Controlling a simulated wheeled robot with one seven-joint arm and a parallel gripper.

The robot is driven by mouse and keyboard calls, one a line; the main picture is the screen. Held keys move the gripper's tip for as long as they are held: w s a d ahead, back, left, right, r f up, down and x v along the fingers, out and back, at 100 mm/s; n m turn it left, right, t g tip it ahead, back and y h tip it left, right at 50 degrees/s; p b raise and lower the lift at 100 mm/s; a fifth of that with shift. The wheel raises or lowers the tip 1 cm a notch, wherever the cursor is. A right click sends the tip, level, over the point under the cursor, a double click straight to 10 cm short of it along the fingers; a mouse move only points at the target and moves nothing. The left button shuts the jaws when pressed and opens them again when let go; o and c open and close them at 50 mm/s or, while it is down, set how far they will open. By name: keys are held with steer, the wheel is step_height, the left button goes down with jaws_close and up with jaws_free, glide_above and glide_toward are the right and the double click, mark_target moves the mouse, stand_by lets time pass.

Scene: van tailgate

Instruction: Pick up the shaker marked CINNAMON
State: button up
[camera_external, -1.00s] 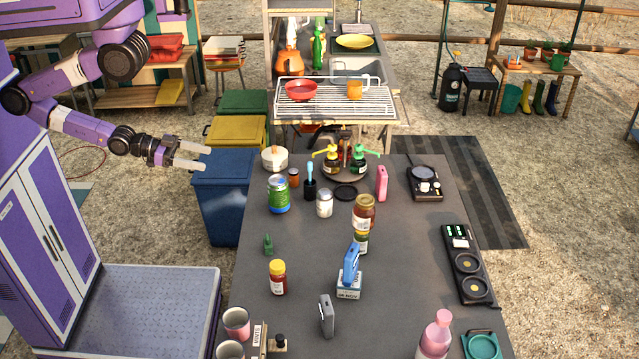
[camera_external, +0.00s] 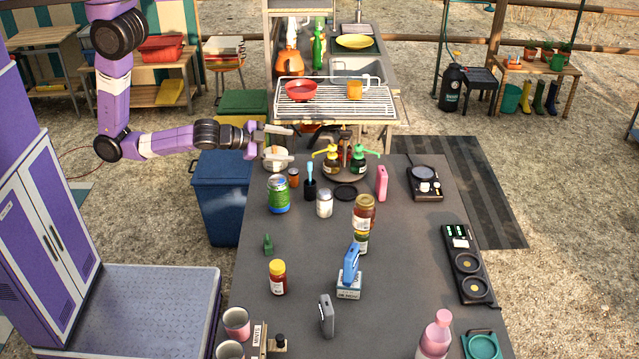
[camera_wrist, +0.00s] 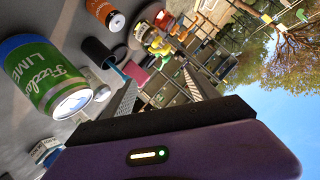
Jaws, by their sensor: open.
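No label reading CINNAMON is legible. A small orange-brown shaker (camera_external: 293,177) stands near the table's far left part, behind the green can. A white-capped shaker (camera_external: 325,204) stands to the right of the can. I cannot tell which is cinnamon.
Close around stand the green lime can (camera_external: 278,196), a dark cup with a blue-handled tool (camera_external: 310,188), the white pot (camera_external: 270,162) and pump bottles (camera_external: 332,165). A pink item (camera_external: 381,184) is farther right. The table's middle right is clear.

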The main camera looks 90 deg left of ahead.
steer(key=w+d+n+y+b, duration=0.1)
steer(key=w+n, duration=0.1)
steer(key=w+d+n+g+y+b, duration=0.1)
steer(key=w+n+y+b, duration=0.1)
steer(key=w, duration=0.1)
steer(key=w+d+n+y+b, duration=0.1)
steer(key=w+n, duration=0.2)
steer(key=shift+w+d+f+g+y+b, duration=0.2)
steer(key=shift+w+f+g+y+b, duration=0.1)
steer(key=shift+f+y, duration=0.1)
steer(key=w+d+n+g+y+b, duration=0.1)
steer(key=d+n+y+b, duration=0.15)
steer(key=d+n, duration=0.25)
steer(key=n+g+b, duration=0.3)
steer(key=b, duration=0.2)
glide_toward(321, 206)
steer(key=x, duration=0.3)
steer(key=shift+a+r+h, duration=0.1)
steer(key=shift+a+h, duration=0.15)
steer(key=shift+a, duration=0.05)
steer(key=shift+n, duration=0.3)
steer(key=p+x, duration=0.1)
steer(key=x, duration=0.5)
steer(key=shift+p, duration=0.4)
steer(key=x, duration=0.2)
steer(key=p+x, duration=0.1)
steer(key=x, duration=0.2)
steer(key=shift+r, duration=0.25)
steer(key=shift+w+a+f, duration=0.2)
steer(key=shift+a, duration=0.15)
